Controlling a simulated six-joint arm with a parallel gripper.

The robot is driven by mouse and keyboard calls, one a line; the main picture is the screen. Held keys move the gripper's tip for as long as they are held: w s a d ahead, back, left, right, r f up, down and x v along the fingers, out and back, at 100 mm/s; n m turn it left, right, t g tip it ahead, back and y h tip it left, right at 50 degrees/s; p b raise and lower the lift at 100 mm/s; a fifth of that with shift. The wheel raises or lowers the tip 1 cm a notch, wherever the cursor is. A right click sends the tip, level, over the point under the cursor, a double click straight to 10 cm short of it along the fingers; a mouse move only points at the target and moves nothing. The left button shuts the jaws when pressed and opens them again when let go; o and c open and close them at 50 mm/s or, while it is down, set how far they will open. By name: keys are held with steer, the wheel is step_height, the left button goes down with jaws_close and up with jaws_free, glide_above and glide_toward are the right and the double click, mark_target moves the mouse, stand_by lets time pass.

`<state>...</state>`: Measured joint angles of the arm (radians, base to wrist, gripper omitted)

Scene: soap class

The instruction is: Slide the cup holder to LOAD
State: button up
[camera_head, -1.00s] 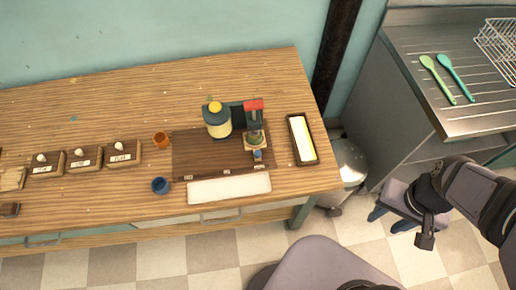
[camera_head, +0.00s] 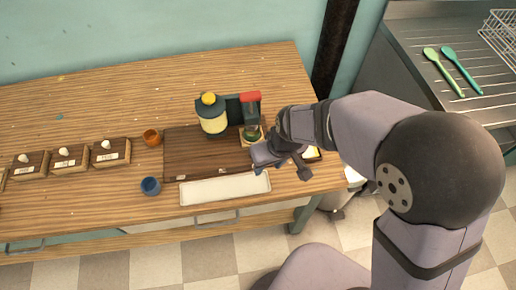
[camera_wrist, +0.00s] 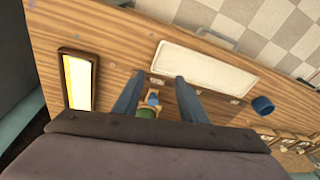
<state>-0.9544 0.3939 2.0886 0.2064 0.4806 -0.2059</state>
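The cup holder is a small light wooden carriage (camera_head: 245,141) with a green cup on it. It sits under the red-topped press (camera_head: 250,108) at the right end of the dark board (camera_head: 195,152). Its blue knob (camera_wrist: 153,98) shows in the wrist view. My gripper (camera_wrist: 158,84) is open, with one finger on each side of the knob and a gap visible on the right. In the head view, my gripper (camera_head: 262,163) is over the board's front right corner and hides the knob. Small label plates (camera_wrist: 193,90) line the board's front edge; I cannot read them.
A yellow-capped bottle (camera_head: 212,115) stands left of the press. A white tray (camera_head: 224,188) lies in front of the board. An orange cup (camera_head: 152,137) and a blue cup (camera_head: 150,186) stand to the left. A dark-framed tray (camera_wrist: 78,80) is to the right of the holder.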

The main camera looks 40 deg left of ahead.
steer(key=w+a+r+n+t+y, duration=0.1)
steer(key=w+a+r+n+y, duration=0.15)
steer(key=w+a, duration=0.2)
steer(key=shift+h, duration=0.45)
steer(key=shift+s+p+x, duration=0.2)
steer(key=shift+x, duration=1.6)
steer(key=shift+s+p+x, duration=0.15)
steer(key=shift+s+x, duration=0.1)
steer(key=shift+x, duration=1.55)
jaws_close()
